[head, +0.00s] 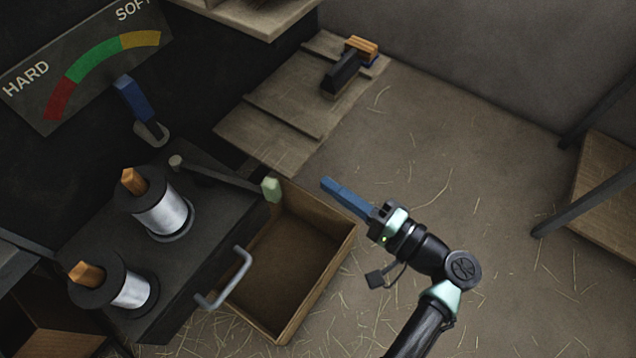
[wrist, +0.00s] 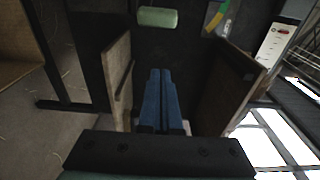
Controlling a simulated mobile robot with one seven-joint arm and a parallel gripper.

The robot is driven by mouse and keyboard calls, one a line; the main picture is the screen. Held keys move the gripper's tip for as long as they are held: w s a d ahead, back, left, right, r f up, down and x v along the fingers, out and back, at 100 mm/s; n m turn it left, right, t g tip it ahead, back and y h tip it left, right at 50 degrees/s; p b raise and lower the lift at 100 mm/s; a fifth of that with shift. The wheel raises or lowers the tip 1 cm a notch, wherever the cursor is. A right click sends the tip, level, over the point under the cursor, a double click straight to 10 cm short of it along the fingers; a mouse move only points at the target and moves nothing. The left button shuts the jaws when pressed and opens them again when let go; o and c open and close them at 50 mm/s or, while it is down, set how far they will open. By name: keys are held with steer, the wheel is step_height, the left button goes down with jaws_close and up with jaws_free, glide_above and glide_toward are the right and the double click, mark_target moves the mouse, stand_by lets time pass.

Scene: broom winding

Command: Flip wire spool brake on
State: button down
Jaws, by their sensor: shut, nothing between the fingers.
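A dark lever arm (head: 215,176) runs from a round pivot on the black spool bench to a pale green grip (head: 271,189). No label shows whether this is the brake. Two silver wire spools (head: 168,217) (head: 130,292) with orange-tipped spindles stand on the bench. My gripper (head: 326,184) has blue fingers pressed together, empty, to the right of the green grip and apart from it, near the drawer's far right corner. In the wrist view the shut fingers (wrist: 161,76) point toward the green grip (wrist: 157,17) at the top.
An open, empty wooden drawer (head: 341,246) with a metal handle (head: 231,276) extends from the bench. A HARD–SOFT dial (head: 88,68) with a blue-handled lever (head: 130,98) is on the wall. A brush (head: 346,65) lies on boards at the back.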

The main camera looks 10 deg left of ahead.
steer(key=b+x, duration=0.2)
steer(key=x, duration=0.7)
steer(key=shift+s+p, duration=0.35)
steer(key=shift+s, duration=1.75)
